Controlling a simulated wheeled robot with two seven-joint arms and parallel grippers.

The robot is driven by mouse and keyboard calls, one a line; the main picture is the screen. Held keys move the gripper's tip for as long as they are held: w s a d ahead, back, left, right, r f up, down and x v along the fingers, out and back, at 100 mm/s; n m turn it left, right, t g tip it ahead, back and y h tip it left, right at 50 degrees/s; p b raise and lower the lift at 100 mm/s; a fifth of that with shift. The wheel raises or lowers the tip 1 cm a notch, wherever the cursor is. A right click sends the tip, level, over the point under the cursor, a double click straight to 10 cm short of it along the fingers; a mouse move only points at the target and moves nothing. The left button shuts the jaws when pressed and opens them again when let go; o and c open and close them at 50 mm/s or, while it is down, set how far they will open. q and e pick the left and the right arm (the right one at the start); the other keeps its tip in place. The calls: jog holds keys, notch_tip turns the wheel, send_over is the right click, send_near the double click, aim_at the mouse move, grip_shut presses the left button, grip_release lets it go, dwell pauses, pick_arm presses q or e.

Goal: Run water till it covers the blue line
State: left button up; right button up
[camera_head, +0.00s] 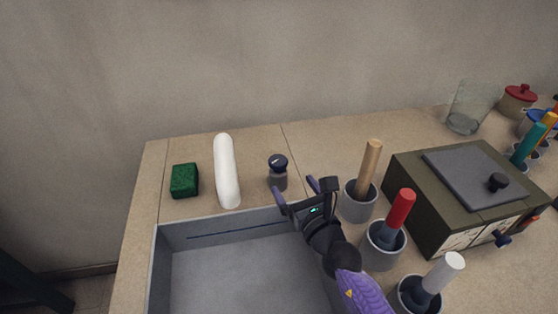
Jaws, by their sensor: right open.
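The grey sink basin (190,245) is set in the counter at the front. A thin blue line (212,234) runs along its inner back wall, and no water shows in the part of the basin I see. A white faucet spout (227,172) stands behind the basin. A dark-topped grey knob (278,172) is on the counter to the right of the spout. My right gripper (297,193) is open and empty over the basin's back right edge, just in front of the knob. My left gripper is not in view.
A green sponge (185,181) lies left of the spout. Grey cups holding a wooden-handled (369,168), a red-handled (401,208) and a white-handled tool (444,271) stand close to my right arm. A dark green box (430,205) and a glass (470,106) are further right.

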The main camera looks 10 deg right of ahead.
aim_at(282, 168)
jog(key=w+b, duration=0.1)
jog(key=w, duration=0.1)
jog(key=w+a+b, duration=0.1)
jog(key=w, duration=0.2)
jog(key=w+b, duration=0.1)
jog(key=w, duration=0.1)
jog(key=shift+w+a, duration=0.3)
jog(key=shift+w, duration=0.05)
jog(key=shift+w+a, duration=0.1)
jog(key=shift+w, duration=0.3)
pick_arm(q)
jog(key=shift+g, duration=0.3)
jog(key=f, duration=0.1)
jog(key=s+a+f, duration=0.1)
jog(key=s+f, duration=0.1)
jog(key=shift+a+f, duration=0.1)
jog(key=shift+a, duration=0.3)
pick_arm(e)
jog(key=shift+r, duration=0.1)
